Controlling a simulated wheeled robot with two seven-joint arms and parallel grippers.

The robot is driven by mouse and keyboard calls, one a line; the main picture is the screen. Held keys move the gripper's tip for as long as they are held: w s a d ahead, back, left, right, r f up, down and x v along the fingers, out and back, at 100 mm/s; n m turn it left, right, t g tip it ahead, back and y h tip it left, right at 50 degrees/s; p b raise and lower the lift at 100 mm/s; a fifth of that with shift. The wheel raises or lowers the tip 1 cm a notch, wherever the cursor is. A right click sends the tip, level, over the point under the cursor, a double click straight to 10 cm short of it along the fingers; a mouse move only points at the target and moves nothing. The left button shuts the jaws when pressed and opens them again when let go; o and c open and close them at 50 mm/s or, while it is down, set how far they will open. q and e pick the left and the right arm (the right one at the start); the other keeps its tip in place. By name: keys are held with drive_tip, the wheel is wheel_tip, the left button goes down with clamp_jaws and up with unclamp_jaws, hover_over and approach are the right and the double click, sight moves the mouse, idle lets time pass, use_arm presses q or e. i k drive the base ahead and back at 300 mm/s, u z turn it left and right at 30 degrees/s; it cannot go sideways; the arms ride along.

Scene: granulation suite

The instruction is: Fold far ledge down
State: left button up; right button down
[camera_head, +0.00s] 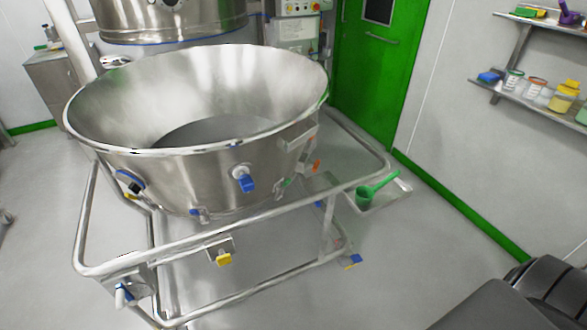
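A large steel bowl (200,95) sits in a tubular steel trolley frame (215,240). A small flat metal ledge (397,192) sticks out level at the frame's right corner. A green scoop (375,190) lies on it, its cup toward the left and its handle pointing up to the right. Which ledge is the far one, and any hinge or catch on it, I cannot tell. Neither of my grippers shows in the head view.
Wall shelves (530,97) with jars and bottles are at the upper right. A green door (375,65) is behind the trolley. Blue-handled fittings (244,180) stick out of the bowl's front. Grey floor (440,240) is clear right of the trolley.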

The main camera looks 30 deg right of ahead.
sight(312, 185)
drive_tip(key=u, duration=3.15)
drive_tip(key=k, duration=2.1)
drive_tip(key=z, duration=1.95)
